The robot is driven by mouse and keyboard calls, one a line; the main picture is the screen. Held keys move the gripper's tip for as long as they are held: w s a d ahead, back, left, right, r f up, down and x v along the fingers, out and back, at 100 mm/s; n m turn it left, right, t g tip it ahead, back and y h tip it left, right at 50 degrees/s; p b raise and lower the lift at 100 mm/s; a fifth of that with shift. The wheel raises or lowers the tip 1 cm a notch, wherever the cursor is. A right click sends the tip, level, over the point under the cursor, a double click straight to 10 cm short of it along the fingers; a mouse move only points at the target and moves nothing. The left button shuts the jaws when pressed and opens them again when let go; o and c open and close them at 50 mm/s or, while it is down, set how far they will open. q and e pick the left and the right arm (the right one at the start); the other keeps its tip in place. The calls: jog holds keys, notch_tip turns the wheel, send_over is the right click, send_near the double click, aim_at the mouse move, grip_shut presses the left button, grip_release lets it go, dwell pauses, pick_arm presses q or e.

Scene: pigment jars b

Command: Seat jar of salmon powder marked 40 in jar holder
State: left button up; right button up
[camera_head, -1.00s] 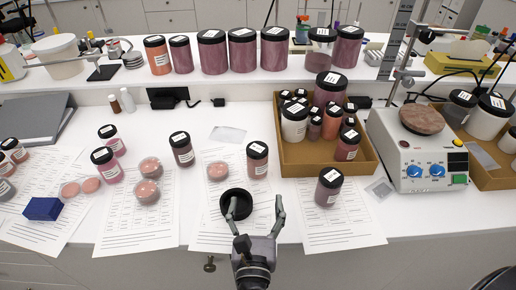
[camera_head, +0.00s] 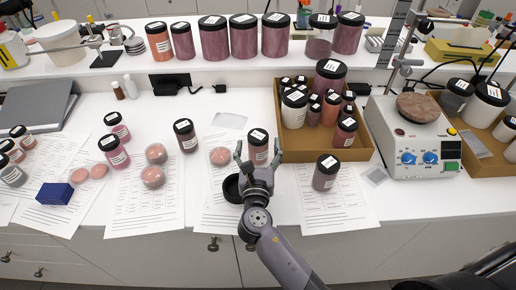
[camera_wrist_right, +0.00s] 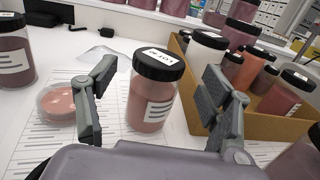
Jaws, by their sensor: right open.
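A jar of salmon-pink powder (camera_head: 258,149) with a black lid and white label stands upright on the bench, left of the cardboard tray. In the right wrist view the jar (camera_wrist_right: 152,95) shows a lid label that appears to include 40, seen at an angle. My right gripper (camera_head: 259,157) is open, with one finger on each side of this jar; a gap shows on both sides in the wrist view. The round black jar holder (camera_head: 231,189) lies on a paper sheet just left of the gripper, partly hidden by it. My left gripper is out of view.
The cardboard tray (camera_head: 291,151) full of jars stands close right of the gripper. Another dark-lidded jar (camera_head: 325,175) stands in front of it. A flat dish (camera_head: 220,156) and a jar (camera_head: 186,137) are to the left. A hotplate (camera_head: 405,145) stands farther right.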

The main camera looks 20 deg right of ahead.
jog(key=x, duration=0.4)
jog(key=shift+f+p, duration=0.1)
jog(key=shift+p, duration=0.25)
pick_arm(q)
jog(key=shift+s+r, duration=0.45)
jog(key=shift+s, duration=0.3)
pick_arm(e)
jog(key=shift+a, duration=0.1)
jog(key=shift+c, duration=0.5)
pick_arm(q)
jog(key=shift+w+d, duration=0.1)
pick_arm(e)
grip_shut()
